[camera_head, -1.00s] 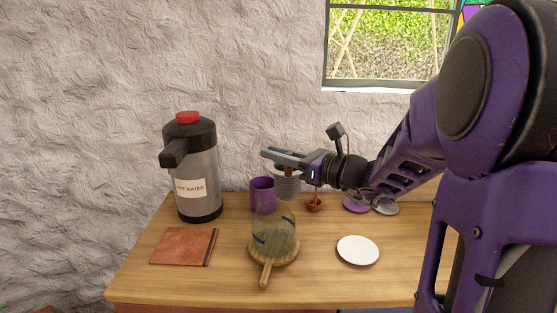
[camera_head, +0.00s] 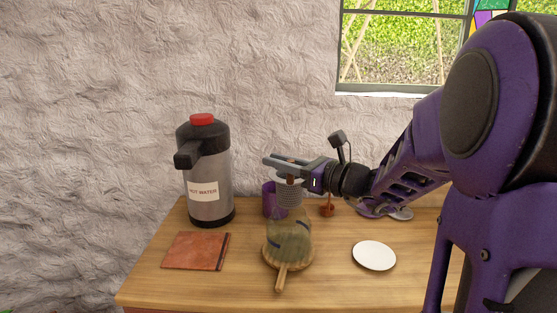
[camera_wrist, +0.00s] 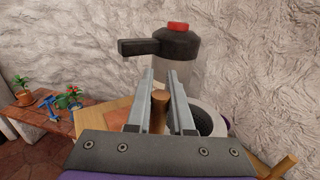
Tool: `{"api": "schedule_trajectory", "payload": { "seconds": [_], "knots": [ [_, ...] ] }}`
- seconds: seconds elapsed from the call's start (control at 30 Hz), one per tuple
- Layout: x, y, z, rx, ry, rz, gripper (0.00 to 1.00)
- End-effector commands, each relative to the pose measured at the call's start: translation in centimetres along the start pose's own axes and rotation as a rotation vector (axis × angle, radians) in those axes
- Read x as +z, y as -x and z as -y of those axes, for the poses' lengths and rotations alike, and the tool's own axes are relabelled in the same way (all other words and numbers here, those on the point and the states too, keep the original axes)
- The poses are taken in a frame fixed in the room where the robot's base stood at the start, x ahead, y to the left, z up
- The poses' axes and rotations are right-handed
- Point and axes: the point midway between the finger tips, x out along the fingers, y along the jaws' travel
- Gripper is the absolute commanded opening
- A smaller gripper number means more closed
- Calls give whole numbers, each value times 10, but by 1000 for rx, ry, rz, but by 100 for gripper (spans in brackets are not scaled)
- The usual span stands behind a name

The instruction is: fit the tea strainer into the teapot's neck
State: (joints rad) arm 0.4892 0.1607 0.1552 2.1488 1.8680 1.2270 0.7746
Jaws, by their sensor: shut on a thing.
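The tea strainer, a grey mesh cup (camera_head: 290,195) with a brown handle (camera_wrist: 159,110), hangs from my gripper (camera_head: 271,159). In the wrist view my gripper (camera_wrist: 160,76) is shut on the handle, and the dark mesh cup (camera_wrist: 207,122) shows beside the right finger. The teapot (camera_head: 290,240), olive-green with blue marks, stands on a round wooden board (camera_head: 280,282) with a handle toward the front. In the head view the strainer is over the teapot's top, its lower end close to it. Whether it touches or enters the neck I cannot tell; the neck opening is hidden.
A purple cup (camera_head: 269,200) stands close behind the teapot. A hot-water dispenser (camera_head: 210,175) and a reddish-brown book (camera_head: 195,250) are left. A white plate (camera_head: 374,256) is right; a small brown item (camera_head: 327,210) and purple and grey dishes lie behind.

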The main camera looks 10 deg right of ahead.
Motion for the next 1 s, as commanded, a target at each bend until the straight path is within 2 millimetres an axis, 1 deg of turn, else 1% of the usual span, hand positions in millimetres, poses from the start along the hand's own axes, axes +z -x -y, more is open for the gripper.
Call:
{"api": "schedule_trajectory", "payload": {
  "seconds": [0.03,0.2,1.0],
  "knots": [
    [-7,0,0,0,0,1,0],
    [-13,0,0,0,0,1,0],
    [-13,0,0,0,0,1,0]
  ]
}}
